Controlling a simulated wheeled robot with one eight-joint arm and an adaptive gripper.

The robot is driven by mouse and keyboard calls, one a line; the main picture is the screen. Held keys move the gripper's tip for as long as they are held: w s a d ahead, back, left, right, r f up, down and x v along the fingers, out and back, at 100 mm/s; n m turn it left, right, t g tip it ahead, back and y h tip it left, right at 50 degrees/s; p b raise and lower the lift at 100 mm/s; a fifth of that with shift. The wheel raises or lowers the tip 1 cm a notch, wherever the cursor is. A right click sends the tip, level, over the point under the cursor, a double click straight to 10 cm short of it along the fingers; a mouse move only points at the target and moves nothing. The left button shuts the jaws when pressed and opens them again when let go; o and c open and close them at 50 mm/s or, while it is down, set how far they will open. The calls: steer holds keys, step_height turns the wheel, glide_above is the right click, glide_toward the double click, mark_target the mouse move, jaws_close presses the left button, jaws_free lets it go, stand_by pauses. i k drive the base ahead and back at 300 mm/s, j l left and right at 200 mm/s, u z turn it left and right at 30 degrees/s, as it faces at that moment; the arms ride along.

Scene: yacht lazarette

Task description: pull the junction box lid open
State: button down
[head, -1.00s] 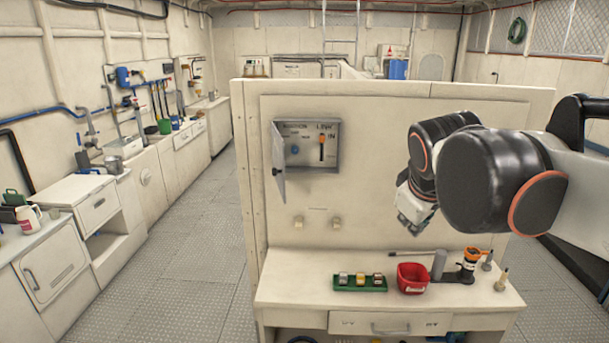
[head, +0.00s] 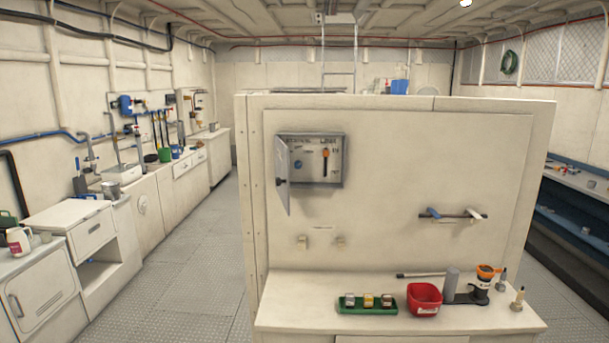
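The junction box (head: 325,160) is a grey box on the upper left of the cream panel. Its lid (head: 283,173) is hinged at the left edge and stands swung outward, so the inside shows. A small dark latch or handle sits on the lid's edge. My gripper and arm are not in the head view now.
A bench (head: 300,312) below the panel holds a green tray (head: 348,309) with small blocks, a red bin (head: 424,298), a grey cylinder and an orange-topped device (head: 483,284). A rail with two handles (head: 455,215) is on the panel's right. Floor is free at left.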

mark_target(282, 151)
steer(key=i+l+u, duration=0.1)
steer(key=i+l, duration=0.15)
steer(key=i, duration=0.25)
steer(key=i+l, duration=0.35)
steer(key=i, duration=0.15)
steer(key=j+u, duration=0.05)
